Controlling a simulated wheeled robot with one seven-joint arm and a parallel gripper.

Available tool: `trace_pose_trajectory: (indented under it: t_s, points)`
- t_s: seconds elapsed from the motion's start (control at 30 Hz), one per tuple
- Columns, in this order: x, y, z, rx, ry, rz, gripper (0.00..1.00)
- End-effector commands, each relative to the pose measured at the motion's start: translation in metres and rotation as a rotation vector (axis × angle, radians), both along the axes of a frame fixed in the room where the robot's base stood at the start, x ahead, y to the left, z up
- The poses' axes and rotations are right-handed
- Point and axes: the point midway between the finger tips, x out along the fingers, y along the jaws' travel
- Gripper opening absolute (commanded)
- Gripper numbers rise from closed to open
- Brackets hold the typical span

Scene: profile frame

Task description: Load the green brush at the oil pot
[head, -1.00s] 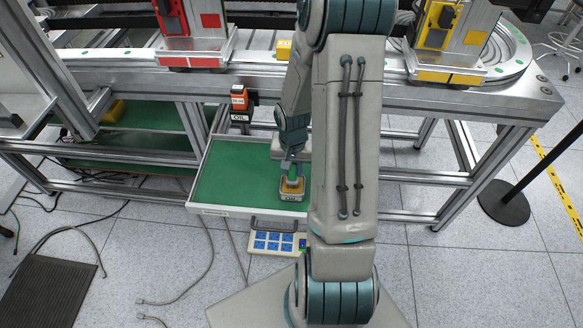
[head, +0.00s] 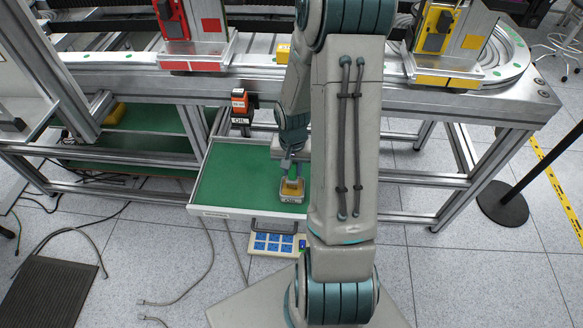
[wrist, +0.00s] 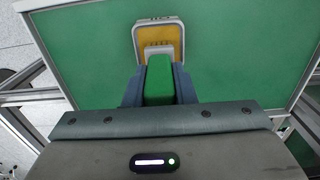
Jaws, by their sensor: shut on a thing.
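My gripper (wrist: 160,88) is shut on the green brush (wrist: 160,80), whose green handle sits between the two blue-grey fingers. In the wrist view the brush's pale head (wrist: 158,50) overlaps the near part of the yellow inside of the square oil pot (wrist: 143,38). I cannot tell how deep the head reaches or whether it touches the inside. In the head view the pot (head: 291,198) stands on the green tray, right below my gripper (head: 289,172). My arm hides part of the tray to the right.
The green tray (head: 228,180) has free room left of the pot. A small orange device (head: 239,100) is fixed at the rail behind it. A blue-buttoned panel (head: 273,242) is below the tray's front edge. Red (head: 178,30) and yellow (head: 440,35) units stand on the rail above.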

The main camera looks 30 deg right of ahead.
Motion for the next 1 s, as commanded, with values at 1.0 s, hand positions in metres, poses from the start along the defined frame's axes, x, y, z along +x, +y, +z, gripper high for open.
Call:
trace_pose_trajectory:
  t_s: [1.0]
  points:
    - [0.000, 0.000, 0.054, -0.001, -0.001, 0.001, 0.01]
